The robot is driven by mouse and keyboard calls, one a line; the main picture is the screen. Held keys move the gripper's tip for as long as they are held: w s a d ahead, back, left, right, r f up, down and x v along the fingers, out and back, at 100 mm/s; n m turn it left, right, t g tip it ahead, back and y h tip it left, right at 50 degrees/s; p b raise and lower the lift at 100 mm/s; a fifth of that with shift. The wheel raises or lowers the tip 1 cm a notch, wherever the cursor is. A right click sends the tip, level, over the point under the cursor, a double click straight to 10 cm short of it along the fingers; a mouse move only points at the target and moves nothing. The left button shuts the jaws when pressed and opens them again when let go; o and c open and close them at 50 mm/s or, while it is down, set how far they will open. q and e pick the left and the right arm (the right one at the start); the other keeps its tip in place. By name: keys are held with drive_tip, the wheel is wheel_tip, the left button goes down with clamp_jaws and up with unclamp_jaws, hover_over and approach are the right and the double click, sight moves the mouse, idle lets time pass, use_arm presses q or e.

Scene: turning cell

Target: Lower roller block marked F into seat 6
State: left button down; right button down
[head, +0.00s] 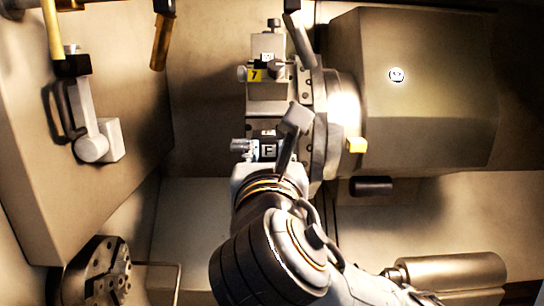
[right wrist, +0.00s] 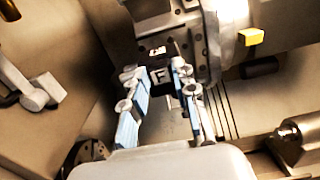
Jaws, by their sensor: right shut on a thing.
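The roller block marked F (head: 268,150) is dark with a white-framed letter and sits at the turret face, just below the station with the yellow 7 tag. In the right wrist view the block (right wrist: 158,75) is between the two fingers of my right gripper (right wrist: 159,82), which is shut on it. The block looks close against the turret (head: 305,125), but I cannot tell whether it touches. A small pale label (right wrist: 158,50) lies just beyond the block; its mark is unreadable. Seat 6 itself is hidden behind the block and gripper. My left gripper is not in view.
A holder with a yellow 7 tag (head: 254,75) stands just above the block. The large housing (head: 430,100) is at right, with a yellow piece (head: 356,145) beside the turret. A chuck (head: 105,275) is at lower left, a grey cylinder (head: 450,272) at lower right.

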sight(268, 133)
drive_tip(key=shift+r, duration=0.45)
drive_tip(key=shift+w, duration=0.45)
drive_tip(key=shift+w+f, duration=0.1)
drive_tip(key=shift+w, duration=0.6)
drive_tip(key=shift+w+b, duration=0.4)
drive_tip(key=shift+w, duration=1.95)
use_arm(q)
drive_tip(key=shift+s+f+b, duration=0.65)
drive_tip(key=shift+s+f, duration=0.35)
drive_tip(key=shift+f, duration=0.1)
use_arm(e)
drive_tip(key=shift+w+f, duration=0.1)
drive_tip(key=shift+f, duration=0.85)
drive_tip(key=shift+f, duration=0.5)
